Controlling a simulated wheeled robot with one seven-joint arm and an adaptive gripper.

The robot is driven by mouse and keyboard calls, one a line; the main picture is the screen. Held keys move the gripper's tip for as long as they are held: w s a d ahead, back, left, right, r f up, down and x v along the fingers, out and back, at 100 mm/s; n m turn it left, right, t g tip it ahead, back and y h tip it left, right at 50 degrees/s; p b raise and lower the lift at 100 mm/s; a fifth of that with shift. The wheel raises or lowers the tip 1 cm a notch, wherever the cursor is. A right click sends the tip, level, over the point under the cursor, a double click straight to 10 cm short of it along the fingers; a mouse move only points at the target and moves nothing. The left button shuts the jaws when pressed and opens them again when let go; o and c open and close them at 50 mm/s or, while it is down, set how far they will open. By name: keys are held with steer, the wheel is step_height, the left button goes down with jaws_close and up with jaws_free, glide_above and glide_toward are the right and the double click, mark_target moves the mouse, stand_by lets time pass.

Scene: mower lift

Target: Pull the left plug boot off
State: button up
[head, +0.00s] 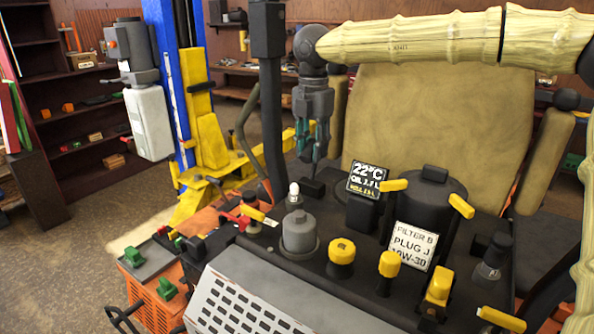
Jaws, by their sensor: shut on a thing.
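My gripper (314,158) points down over the far left part of the mower's dark engine deck. It is shut on a small black piece at its fingertips, which looks like the left plug boot (313,187); the fingers partly hide it. A bare plug with a white tip (294,190) stands upright just left of and in front of the gripper, with no boot on it. The held piece appears apart from this plug. The right plug (487,271) stands at the right of the deck with a black boot (498,247) on top.
A grey round cap (299,236), yellow knobs (342,252) and a black canister (424,209) crowd the deck. A dark upright post (268,95) rises left of the gripper. A yellow and blue lift (190,110) stands farther left.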

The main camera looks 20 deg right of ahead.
steer(key=shift+w+d+f, duration=0.2)
steer(key=shift+w+d, duration=0.05)
steer(key=shift+d, duration=0.1)
steer(key=shift+w+d+f, duration=0.3)
steer(key=shift+w+d, duration=0.35)
steer(key=shift+d, duration=0.2)
steer(key=shift+c, duration=0.2)
steer(key=o, duration=0.8)
steer(key=shift+d, duration=0.15)
steer(key=shift+c, duration=0.2)
steer(key=shift+a+r, duration=0.1)
steer(key=shift+a, duration=0.1)
steer(key=shift+d+r, duration=0.1)
step_height(320, 180, up, 7)
